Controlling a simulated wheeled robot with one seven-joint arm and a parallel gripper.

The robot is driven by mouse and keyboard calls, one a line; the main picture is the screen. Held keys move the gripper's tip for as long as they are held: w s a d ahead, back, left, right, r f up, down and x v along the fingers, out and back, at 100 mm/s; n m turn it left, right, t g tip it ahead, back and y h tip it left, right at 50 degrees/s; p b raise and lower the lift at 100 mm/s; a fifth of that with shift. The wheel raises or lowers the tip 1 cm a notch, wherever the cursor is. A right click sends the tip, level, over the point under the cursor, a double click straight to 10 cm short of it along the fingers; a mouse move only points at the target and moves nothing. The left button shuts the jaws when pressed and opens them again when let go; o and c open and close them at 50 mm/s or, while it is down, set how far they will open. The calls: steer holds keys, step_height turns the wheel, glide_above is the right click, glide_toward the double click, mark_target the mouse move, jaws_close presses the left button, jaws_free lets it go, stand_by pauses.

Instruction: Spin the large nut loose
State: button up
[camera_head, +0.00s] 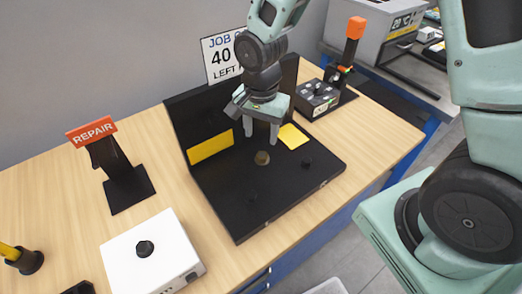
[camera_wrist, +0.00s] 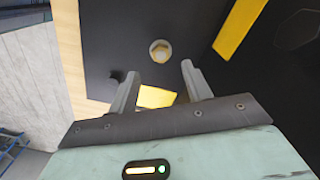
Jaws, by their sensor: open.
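The large nut (camera_head: 262,158) is a brownish, brass-coloured piece on the flat base of the black fixture (camera_head: 240,205). It also shows in the wrist view (camera_wrist: 160,51), hexagonal with a round centre, beyond my fingertips. My gripper (camera_head: 261,138) is open and empty, pointing down above the fixture base. In the head view its fingertips are just above and beside the nut. In the wrist view my gripper (camera_wrist: 157,72) has its two fingers apart, with the nut ahead of the gap and not between them. The nut is fully visible in the wrist view.
Two small dark knobs (camera_head: 307,162) (camera_head: 253,195) stand on the base. Yellow patches (camera_head: 210,147) mark the fixture. A black box (camera_head: 315,97) stands behind right. A REPAIR sign (camera_head: 91,131) and a white box (camera_head: 152,255) are left. Bare table lies between.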

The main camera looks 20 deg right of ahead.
mark_target(261, 156)
step_height(261, 156, down, 8)
steer(key=shift+f+p, duration=0.15)
steer(key=shift+p, duration=0.25)
steer(key=c, duration=1)
